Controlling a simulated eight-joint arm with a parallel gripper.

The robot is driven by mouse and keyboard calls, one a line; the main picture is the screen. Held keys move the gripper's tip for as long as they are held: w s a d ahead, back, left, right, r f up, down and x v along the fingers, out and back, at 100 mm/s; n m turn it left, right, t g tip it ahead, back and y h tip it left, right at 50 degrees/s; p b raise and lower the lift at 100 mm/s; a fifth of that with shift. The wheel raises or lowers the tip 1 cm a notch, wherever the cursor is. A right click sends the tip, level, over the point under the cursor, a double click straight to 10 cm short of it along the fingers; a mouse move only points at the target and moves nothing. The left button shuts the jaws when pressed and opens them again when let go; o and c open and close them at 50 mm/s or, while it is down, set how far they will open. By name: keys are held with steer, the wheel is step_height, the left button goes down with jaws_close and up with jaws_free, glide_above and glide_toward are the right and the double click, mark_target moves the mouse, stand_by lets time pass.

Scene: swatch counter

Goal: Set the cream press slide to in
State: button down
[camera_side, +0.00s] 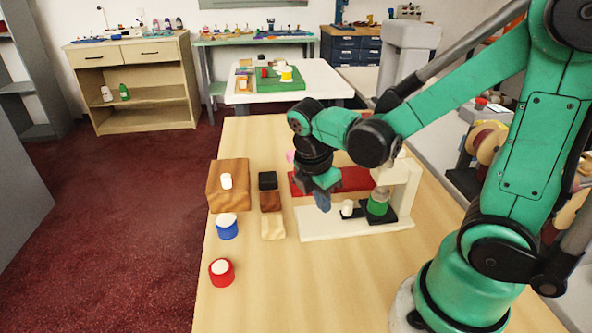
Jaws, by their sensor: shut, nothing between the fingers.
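The cream press has a flat base (318,226) and an upright with a head (401,176) at its right end. A dark slide plate (356,215) with a small white knob (347,207) lies on the base. It meets or adjoins a black plate under the head, where a green cylinder (377,207) stands. The picture is too small to tell whether the slide is in or out. My gripper (323,206) points down above the base, left of the white knob and apart from it. Its blue fingers are shut and hold nothing. My arm hides part of the press head.
A red block or second base (358,179) lies behind the press. Left of it stand black (267,180), brown (270,201) and cream (273,227) blocks, a wooden block (228,192), and blue (227,228) and red (221,273) pots. The table's front middle is clear.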

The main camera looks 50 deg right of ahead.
steer(key=w+a+r+m+t+y, duration=0.2)
steer(key=a+r+m+t, duration=0.3)
steer(key=m, duration=0.9)
step_height(320, 180, up, 2)
steer(key=t, duration=0.3)
steer(key=shift+y, duration=0.3)
